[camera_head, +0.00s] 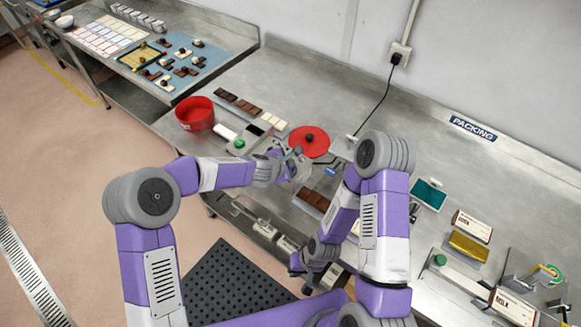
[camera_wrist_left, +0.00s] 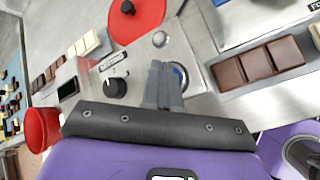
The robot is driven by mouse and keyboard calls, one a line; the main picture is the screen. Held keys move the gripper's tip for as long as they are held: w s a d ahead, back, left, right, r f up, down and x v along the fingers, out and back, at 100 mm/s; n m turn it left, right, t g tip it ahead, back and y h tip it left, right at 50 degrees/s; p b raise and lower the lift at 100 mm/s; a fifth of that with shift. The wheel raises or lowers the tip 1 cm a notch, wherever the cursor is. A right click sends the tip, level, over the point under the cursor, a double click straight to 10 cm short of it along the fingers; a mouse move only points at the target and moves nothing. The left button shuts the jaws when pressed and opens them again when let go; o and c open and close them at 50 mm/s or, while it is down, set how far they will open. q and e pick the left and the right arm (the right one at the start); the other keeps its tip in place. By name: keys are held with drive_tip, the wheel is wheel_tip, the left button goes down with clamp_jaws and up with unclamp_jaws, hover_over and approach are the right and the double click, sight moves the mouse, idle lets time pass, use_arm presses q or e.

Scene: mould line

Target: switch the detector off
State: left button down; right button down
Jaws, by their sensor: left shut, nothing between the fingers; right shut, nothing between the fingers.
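My left gripper (camera_head: 297,158) is shut and empty over a grey metal control panel on the bench. In the left wrist view its closed fingertips (camera_wrist_left: 162,80) are in front of a round, blue-ringed button (camera_wrist_left: 180,77) and partly cover it. I cannot tell whether they touch it. I cannot tell which control is the detector's switch. My right gripper (camera_head: 298,262) is low by the bench's front edge, shut and empty.
A red disc (camera_head: 309,140) with a dark knob lies behind the panel. A red bowl (camera_head: 195,113) stands to the left. Chocolate bars (camera_wrist_left: 253,64) lie right of the fingers. A green button (camera_head: 239,143) and a dark display (camera_wrist_left: 68,89) are nearby.

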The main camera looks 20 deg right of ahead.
use_arm(q)
drive_tip(key=shift+r, duration=0.1)
wheel_tip(320, 180, up, 6)
drive_tip(key=p, duration=0.6)
